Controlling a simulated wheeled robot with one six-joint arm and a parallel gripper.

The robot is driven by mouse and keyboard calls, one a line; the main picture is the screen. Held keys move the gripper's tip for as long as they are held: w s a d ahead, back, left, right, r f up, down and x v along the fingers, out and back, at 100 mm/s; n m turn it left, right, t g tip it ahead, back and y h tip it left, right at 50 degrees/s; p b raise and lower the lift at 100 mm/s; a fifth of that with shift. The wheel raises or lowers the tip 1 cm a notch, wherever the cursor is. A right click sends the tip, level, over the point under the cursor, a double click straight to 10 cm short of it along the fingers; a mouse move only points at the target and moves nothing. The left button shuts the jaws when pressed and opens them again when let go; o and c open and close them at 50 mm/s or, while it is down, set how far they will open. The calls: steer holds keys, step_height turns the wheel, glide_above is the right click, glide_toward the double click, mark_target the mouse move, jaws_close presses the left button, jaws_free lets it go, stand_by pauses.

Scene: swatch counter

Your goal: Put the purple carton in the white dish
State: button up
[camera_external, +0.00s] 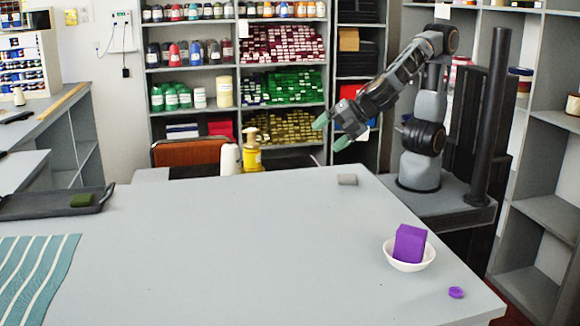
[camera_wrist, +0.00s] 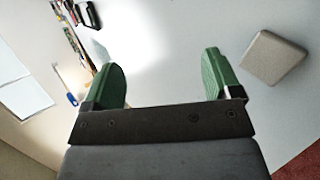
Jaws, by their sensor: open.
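The purple carton (camera_external: 409,243) rests inside the white dish (camera_external: 392,262) near the right front of the counter, slightly tilted, its top above the rim. My gripper (camera_external: 328,131) is raised above the far edge of the counter, well away from the dish. Its green fingers are apart with nothing between them. The wrist view also shows my gripper (camera_wrist: 164,84) open and empty. The carton and dish are not in the wrist view.
A grey block (camera_external: 347,180) lies near the counter's far edge; it also shows in the wrist view (camera_wrist: 273,57). A small purple disc (camera_external: 456,292) lies in front of the dish. A dark tray (camera_external: 40,207) and striped cloth (camera_external: 35,275) are at left. The counter's middle is clear.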

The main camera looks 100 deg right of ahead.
steer(key=s+d+f+m+g+y, duration=0.1)
steer(key=s+d+m, duration=0.3)
steer(key=m, duration=0.4)
steer(key=s+d+f+m+g+y, duration=0.1)
steer(key=s+d+m+g+y, duration=0.1)
steer(key=s+d+m+g, duration=0.2)
steer(key=shift+s+d+m, duration=0.45)
steer(key=shift+s+m, duration=1.2)
steer(key=shift+m, duration=1.15)
steer(key=shift+f, duration=0.1)
